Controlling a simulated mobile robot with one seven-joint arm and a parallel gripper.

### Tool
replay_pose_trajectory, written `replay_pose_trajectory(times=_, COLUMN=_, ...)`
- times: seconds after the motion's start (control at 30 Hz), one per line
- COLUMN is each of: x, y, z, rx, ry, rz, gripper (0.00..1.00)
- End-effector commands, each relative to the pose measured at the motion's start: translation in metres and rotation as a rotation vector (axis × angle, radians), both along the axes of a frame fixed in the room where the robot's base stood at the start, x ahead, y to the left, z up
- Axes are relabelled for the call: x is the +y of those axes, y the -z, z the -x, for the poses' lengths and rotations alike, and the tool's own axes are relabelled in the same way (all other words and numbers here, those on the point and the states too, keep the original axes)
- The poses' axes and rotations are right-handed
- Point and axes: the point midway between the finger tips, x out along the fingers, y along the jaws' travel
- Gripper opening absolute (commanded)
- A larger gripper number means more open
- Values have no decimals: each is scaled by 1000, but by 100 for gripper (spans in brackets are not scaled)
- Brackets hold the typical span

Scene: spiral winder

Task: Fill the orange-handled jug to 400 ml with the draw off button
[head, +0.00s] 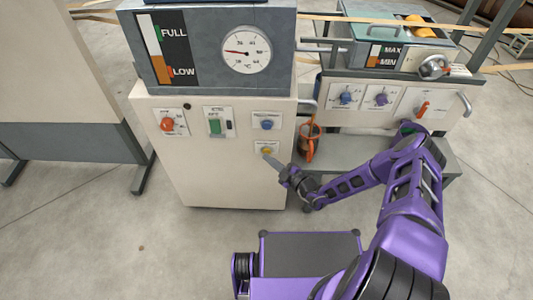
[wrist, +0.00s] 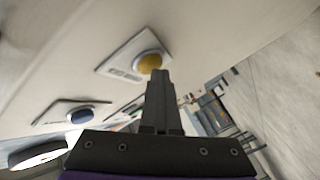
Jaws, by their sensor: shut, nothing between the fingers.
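The orange-handled jug (head: 308,142) stands beside the right side of the white cabinet, below a metal spout (head: 307,104). Its fill level is too small to read. A yellow button (head: 266,150) on a small label plate sits low on the cabinet front; the wording is not legible. It also shows in the wrist view (wrist: 149,63). My gripper (head: 267,158) is shut and empty, with its tips right at the lower edge of the yellow button. I cannot tell whether they touch it.
A blue knob (head: 266,124) sits above the yellow button, with a green switch (head: 215,127) and a red-orange knob (head: 167,123) to the left. A dial gauge (head: 246,50) is above. A second machine panel (head: 385,100) stands right. The floor in front is clear.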

Motion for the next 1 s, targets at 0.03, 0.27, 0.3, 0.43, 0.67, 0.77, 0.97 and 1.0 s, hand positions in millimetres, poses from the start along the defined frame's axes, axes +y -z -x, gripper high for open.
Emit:
replay_pose_trajectory(times=0.03, x=-1, y=0, z=-1, rx=-1, ry=2, rz=0, gripper=0)
replay_pose_trajectory(times=0.27, x=-1, y=-1, z=-1, rx=-1, ry=2, rz=0, gripper=0)
replay_pose_trajectory(times=0.3, x=0, y=-1, z=0, rx=-1, ry=2, rz=0, gripper=0)
replay_pose_trajectory(times=0.43, x=-1, y=-1, z=5, rx=-1, ry=2, rz=0, gripper=0)
replay_pose_trajectory(times=0.67, x=0, y=-1, z=16, rx=-1, ry=1, rz=0, gripper=0)
replay_pose_trajectory(times=0.77, x=0, y=0, z=17, rx=-1, ry=1, rz=0, gripper=0)
replay_pose_trajectory(times=0.97, x=0, y=0, z=17, rx=0, ry=0, rz=0, gripper=0)
replay_pose_trajectory(times=1.0, x=0, y=0, z=18, rx=0, ry=0, rz=0, gripper=0)
